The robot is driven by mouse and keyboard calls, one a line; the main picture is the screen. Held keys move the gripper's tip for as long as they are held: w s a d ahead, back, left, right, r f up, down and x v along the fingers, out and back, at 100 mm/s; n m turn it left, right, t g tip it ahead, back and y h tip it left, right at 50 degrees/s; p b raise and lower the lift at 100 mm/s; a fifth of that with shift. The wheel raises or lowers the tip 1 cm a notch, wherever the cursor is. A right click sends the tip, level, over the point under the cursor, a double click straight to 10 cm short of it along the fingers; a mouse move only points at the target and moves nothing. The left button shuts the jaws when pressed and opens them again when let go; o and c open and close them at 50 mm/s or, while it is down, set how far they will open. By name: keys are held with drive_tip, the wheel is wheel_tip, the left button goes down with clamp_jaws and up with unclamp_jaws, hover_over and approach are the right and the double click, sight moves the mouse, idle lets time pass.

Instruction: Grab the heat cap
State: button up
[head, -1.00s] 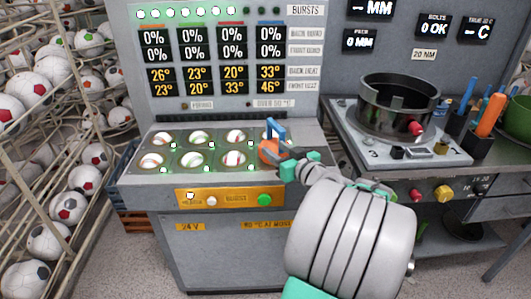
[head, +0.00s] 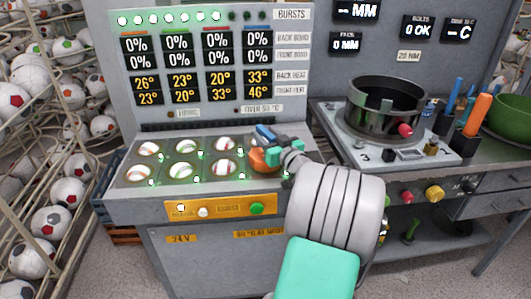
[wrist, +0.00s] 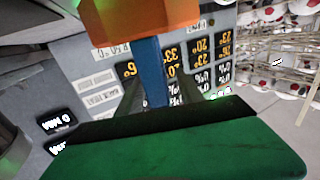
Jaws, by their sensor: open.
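The heat cap is an orange cap (head: 262,160) with a blue handle (head: 265,132). It sits over the right end of the panel's rows of lit cups. My gripper (head: 272,145) is at the cap from the right and hides part of the handle. In the wrist view the orange cap (wrist: 145,18) is at the top, and its blue handle (wrist: 151,70) reaches down between my two dark open fingers (wrist: 158,95). I cannot tell whether the fingers touch the handle.
White balls lie in several lit cups (head: 184,145) left of the cap. A display board (head: 205,65) stands behind. A dark ring fixture (head: 386,105) and an orange-handled tool (head: 478,114) are to the right. A ball rack (head: 40,170) is at far left.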

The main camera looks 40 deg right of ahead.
drive_tip(key=shift+c, duration=0.4)
clamp_jaws()
idle(0.7)
drive_tip(key=shift+r, duration=0.15)
